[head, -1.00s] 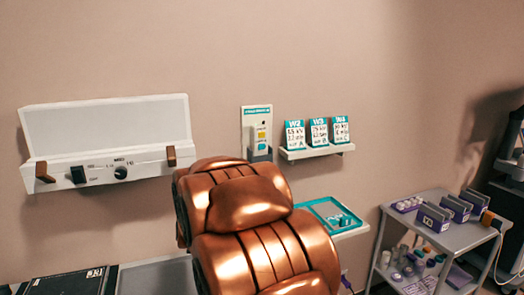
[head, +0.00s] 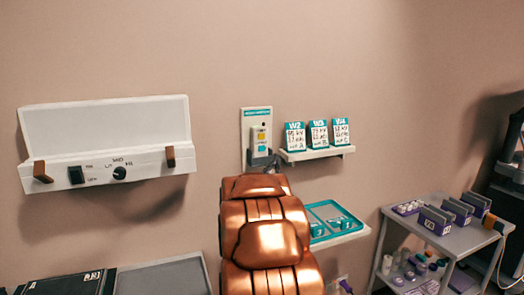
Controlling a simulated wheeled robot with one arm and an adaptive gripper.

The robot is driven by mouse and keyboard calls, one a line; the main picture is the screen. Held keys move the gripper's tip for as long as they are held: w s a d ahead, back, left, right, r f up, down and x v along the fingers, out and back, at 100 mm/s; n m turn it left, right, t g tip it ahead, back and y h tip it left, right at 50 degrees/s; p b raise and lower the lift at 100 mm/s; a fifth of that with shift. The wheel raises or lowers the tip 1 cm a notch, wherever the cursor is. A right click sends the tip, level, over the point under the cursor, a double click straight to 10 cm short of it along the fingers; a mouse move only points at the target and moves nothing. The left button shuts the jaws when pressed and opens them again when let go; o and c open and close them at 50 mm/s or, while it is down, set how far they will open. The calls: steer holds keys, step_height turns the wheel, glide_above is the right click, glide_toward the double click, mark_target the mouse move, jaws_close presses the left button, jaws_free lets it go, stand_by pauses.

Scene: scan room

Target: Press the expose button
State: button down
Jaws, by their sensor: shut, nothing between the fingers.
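A white wall panel (head: 248,128) with a teal top strip hangs at the middle of the head view. It carries a small dark spot, a yellow button (head: 262,135) and a cyan button (head: 262,148) below it. The small labels are too blurred to read, so I cannot tell which is the expose button. My gripper (head: 262,158) shows as a small dark grey shape at the panel's lower end, just below the cyan button. It is shut and empty. My copper arm hides most of it, and I cannot tell whether it touches the panel.
A small shelf (head: 318,155) with three cards stands right of the panel. A teal tray (head: 335,212) lies lower right. A white wall box (head: 105,140) with dark knobs hangs left. A grey cart (head: 456,243) with boxes and bottles stands at right.

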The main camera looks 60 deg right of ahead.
mark_target(262, 148)
steer(key=shift+w, duration=0.15)
steer(key=shift+w+d+p, duration=0.4)
steer(key=shift+w+d, duration=0.4)
steer(key=shift+w, duration=0.4)
steer(key=shift+w+d+p, duration=0.45)
steer(key=shift+w+d, duration=0.35)
steer(key=shift+w, duration=0.35)
steer(key=shift+w+d+p, duration=0.4)
steer(key=shift+w+d, duration=0.4)
steer(key=shift+w, duration=0.4)
steer(key=shift+w+d, duration=0.1)
steer(key=shift+w, duration=0.05)
steer(key=shift+w+d, duration=0.15)
steer(key=shift+w, duration=0.1)
steer(key=shift+w+d+b, duration=0.25)
steer(key=shift+w+b, duration=0.1)
steer(key=shift+b, duration=0.05)
steer(key=shift+s, duration=0.1)
steer(key=shift+s+a+b, duration=0.5)
steer(key=shift+s, duration=0.15)
